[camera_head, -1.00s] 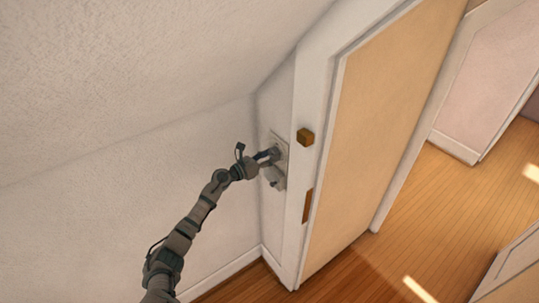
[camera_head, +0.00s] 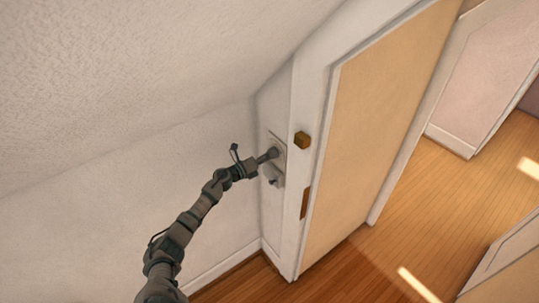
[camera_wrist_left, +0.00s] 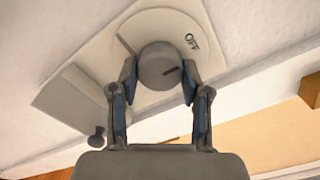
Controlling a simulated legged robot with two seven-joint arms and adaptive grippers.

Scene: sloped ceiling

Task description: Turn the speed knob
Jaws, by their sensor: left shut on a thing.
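The speed knob (camera_wrist_left: 158,66) is a round grey dial with a dark pointer line, on a pale wall plate (camera_wrist_left: 122,44) marked "OFF". In the left wrist view the pointer slants up to the right, below the "OFF" mark. My left gripper (camera_wrist_left: 160,82) has one finger on each side of the knob and is shut on it. In the head view my left gripper (camera_head: 267,156) reaches the plate on the narrow wall, and the fingers hide most of the knob. My right gripper is not in view.
A second, smaller control (camera_wrist_left: 97,138) sticks out lower on the plate, close to my left finger. A white door frame (camera_head: 312,130) with brass-coloured fittings (camera_head: 302,140) stands just right. The sloped ceiling (camera_head: 130,70) hangs over the left side. Wooden floor (camera_head: 430,210) lies clear at right.

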